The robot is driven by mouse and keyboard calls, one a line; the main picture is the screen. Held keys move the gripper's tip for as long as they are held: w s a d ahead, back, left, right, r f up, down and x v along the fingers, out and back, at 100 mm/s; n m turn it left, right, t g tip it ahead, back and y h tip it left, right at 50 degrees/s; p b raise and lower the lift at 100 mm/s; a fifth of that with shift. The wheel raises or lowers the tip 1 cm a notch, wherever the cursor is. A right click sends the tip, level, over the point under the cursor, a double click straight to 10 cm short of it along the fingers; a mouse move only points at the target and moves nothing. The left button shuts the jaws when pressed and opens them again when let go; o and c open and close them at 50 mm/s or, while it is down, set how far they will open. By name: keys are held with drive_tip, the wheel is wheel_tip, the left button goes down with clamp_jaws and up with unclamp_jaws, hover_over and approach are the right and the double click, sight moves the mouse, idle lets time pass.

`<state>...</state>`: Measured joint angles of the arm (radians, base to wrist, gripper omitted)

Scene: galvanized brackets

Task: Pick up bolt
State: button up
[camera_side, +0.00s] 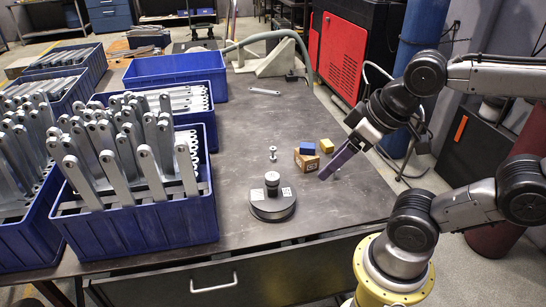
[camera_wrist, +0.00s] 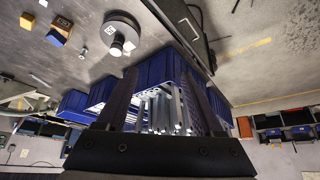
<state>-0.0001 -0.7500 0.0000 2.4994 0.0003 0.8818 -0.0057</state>
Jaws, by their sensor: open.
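A small silver bolt (camera_side: 273,154) stands upright on the dark table, behind the round black device and left of the small blocks. In the wrist view a small light piece (camera_wrist: 83,54) beside the round device looks like the same bolt. My gripper (camera_side: 333,166) is to the right of the bolt, over the table beside the blocks, tilted down and to the left. It is apart from the bolt. In the wrist view the two dark fingers of my gripper (camera_wrist: 165,88) are spread with nothing held between them.
The round black device (camera_side: 272,205) stands in front of the bolt. A brown block (camera_side: 306,162), blue block (camera_side: 307,148) and yellow block (camera_side: 326,146) sit close to my gripper. Blue crates of galvanized brackets (camera_side: 140,225) fill the left. A loose bracket (camera_side: 264,91) lies farther back.

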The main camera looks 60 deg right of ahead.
drive_tip(key=w+d+r+t, duration=0.3)
drive_tip(key=w+r, duration=0.6)
drive_tip(key=w, duration=0.5)
drive_tip(key=w+d+m+h, duration=0.2)
drive_tip(key=w+d, duration=0.4)
drive_tip(key=w, duration=0.5)
drive_tip(key=m+g, duration=0.5)
hover_over(274, 149)
drive_tip(key=s+a, duration=0.2)
drive_tip(key=s, duration=0.2)
wheel_tip(274, 149, down, 32)
drive_tip(key=x, duration=0.6)
drive_tip(key=shift+w+d+f, duration=0.2)
drive_tip(key=shift+w, duration=0.2)
drive_tip(key=shift+h, duration=0.3)
drive_tip(key=shift+a+x, duration=0.2)
drive_tip(key=shift+x, duration=3)
clamp_jaws()
